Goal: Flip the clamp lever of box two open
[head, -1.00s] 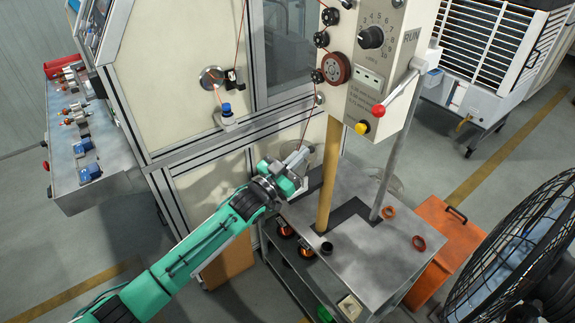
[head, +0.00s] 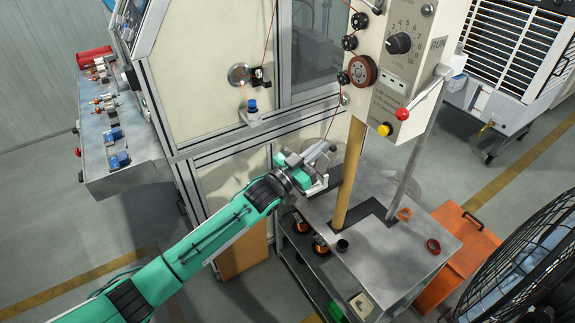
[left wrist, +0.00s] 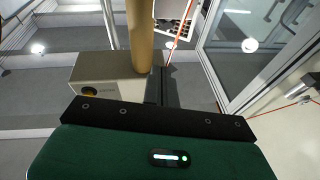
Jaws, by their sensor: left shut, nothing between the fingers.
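A cream control box (head: 410,60) marked RUN, with a numbered dial, stands on a post at the top right in the head view. A lever with a red knob (head: 402,114) sits at its lower right side. No label naming box two can be read, and I cannot tell which lever is its clamp lever. My left gripper (head: 324,151) is shut and empty, left of the yellow post (head: 350,170) and below the cream box. In the left wrist view its fingers (left wrist: 161,86) are together beside the post. My right gripper is out of view.
The cream winding machine (head: 200,80) is behind my arm. A side shelf (head: 125,172) with several small fixtures is at left. A black fan (head: 530,260) stands at lower right.

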